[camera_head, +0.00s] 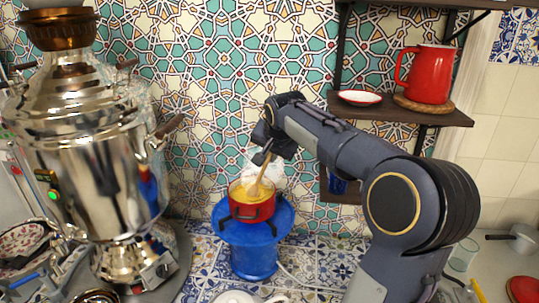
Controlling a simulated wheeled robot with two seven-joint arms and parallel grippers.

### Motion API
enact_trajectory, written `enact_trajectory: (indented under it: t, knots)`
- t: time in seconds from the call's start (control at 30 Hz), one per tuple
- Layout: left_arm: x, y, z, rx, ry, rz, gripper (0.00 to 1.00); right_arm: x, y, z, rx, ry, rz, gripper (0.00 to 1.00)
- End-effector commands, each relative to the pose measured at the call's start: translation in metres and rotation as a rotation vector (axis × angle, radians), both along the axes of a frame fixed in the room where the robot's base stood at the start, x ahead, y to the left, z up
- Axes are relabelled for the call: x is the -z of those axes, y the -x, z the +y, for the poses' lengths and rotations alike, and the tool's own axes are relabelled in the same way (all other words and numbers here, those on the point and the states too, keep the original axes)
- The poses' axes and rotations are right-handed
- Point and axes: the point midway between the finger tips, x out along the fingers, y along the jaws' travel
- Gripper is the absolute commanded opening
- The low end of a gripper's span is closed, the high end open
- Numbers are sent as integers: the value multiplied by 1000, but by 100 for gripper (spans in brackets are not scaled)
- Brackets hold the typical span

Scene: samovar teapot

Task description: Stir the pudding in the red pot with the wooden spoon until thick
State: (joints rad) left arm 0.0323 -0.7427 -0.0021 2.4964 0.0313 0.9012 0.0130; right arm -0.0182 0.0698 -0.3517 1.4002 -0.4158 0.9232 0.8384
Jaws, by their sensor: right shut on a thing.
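The red pot (252,211) stands on a round blue stand (229,232) in the middle of the view. Yellow pudding (240,193) shows inside it, with pale steam above. The wooden spoon (260,179) leans up out of the pudding, its lower end in the pot. My right gripper (266,152) is above the pot and shut on the upper part of the spoon's handle. The fingertips are small and partly dark in this view. My left gripper is not in view.
A large silver samovar (85,150) stands at the left. A wooden wall shelf (440,114) at the right holds a red pitcher (428,75) and a small dish (360,97).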

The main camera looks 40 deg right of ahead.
Motion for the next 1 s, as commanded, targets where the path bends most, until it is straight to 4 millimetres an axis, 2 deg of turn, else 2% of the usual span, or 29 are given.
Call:
enact_trajectory:
  t: [0.1, 0.5, 0.83, 1.0]
  knots:
    - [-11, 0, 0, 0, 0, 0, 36, -15, 5, -1, 1, 0, -2, 0]
    - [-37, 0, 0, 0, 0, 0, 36, -53, 20, -4, 2, 0, -2, 0]
    - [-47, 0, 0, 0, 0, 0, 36, -67, 26, -4, 0, 0, 0, 0]
    - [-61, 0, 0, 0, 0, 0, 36, -84, 26, -4, 0, 1, -1, 0]
